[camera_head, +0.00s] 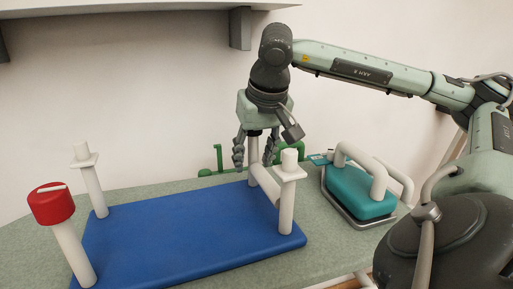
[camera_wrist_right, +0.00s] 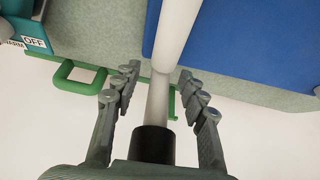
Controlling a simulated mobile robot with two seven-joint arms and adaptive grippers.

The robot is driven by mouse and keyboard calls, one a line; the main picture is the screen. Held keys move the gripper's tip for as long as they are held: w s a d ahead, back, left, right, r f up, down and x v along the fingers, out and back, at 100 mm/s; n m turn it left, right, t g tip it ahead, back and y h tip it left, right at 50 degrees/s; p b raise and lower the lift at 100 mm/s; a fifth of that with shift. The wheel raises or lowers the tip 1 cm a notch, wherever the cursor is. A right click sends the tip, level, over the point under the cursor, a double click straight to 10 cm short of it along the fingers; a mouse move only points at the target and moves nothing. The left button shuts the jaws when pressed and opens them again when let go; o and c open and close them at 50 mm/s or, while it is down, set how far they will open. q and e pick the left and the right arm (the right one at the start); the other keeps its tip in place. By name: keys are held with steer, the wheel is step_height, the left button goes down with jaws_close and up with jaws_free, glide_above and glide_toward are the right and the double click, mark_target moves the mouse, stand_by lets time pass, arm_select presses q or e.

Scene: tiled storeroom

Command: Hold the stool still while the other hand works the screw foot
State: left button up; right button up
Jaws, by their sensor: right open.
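The stool lies upside down, its blue seat (camera_head: 180,235) flat on the table and its white legs pointing up. A red screw foot (camera_head: 52,203) with a white mark tops the near left leg. My right gripper (camera_head: 255,165) points down over the far right leg. In the right wrist view, this leg (camera_wrist_right: 158,100) and its black end (camera_wrist_right: 152,143) stand between the fingers of my right gripper (camera_wrist_right: 158,75). The fingers are open, with gaps on both sides of the leg. My left gripper is not in view.
A teal device (camera_head: 350,196) with pale tube handles stands on the table (camera_head: 330,238) right of the stool. Green handles (camera_head: 216,160) show at the table's back edge, near my right gripper. A shelf (camera_head: 130,8) hangs above on the wall.

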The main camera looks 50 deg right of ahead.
steer(key=shift+w+d+f, duration=0.1)
steer(key=shift+f, duration=0.2)
jaws_close()
steer(key=shift+f, duration=0.1)
stand_by(1.1)
